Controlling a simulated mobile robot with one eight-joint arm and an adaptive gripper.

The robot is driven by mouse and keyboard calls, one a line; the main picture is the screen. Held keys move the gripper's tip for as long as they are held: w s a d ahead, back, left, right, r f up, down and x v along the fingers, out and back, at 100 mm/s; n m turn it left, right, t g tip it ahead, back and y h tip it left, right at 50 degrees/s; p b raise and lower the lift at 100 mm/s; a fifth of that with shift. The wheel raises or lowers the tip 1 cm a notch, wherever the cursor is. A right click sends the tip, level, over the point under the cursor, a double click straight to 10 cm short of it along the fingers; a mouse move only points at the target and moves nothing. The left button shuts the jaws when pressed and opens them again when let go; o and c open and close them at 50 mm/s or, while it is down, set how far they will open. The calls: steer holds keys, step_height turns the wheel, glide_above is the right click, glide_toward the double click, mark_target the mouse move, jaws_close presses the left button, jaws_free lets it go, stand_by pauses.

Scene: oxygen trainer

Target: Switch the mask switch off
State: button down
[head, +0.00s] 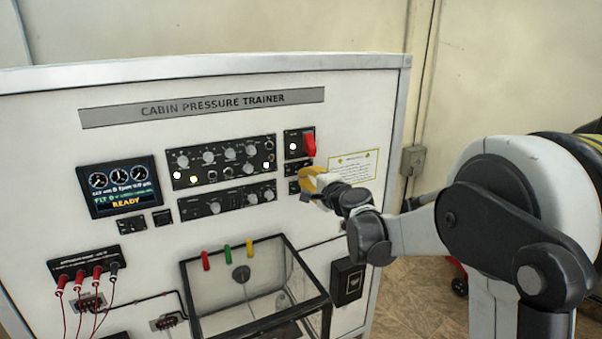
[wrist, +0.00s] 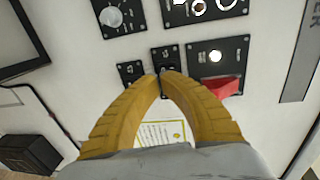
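My gripper (wrist: 160,82) has yellow curved fingers. In the wrist view their tips meet, and no object shows between them. The tips are at the edge of a small black switch panel (wrist: 166,55) and cover its lower part. I cannot tell whether they touch its switch. A second small black panel (wrist: 130,71) is just left of the tips. The labels are too small to read, so I cannot tell which is the mask switch or its position. In the head view my gripper (head: 305,183) is at the small panels below the red-guarded switch and partly hides them.
A red switch guard (wrist: 222,87) is close to the right of my fingers in the wrist view; it also shows in the head view (head: 310,145). A knob panel (head: 221,161) is to the left. A clear-walled box (head: 256,285) juts out below.

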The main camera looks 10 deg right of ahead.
steer(key=shift+x, duration=1.05)
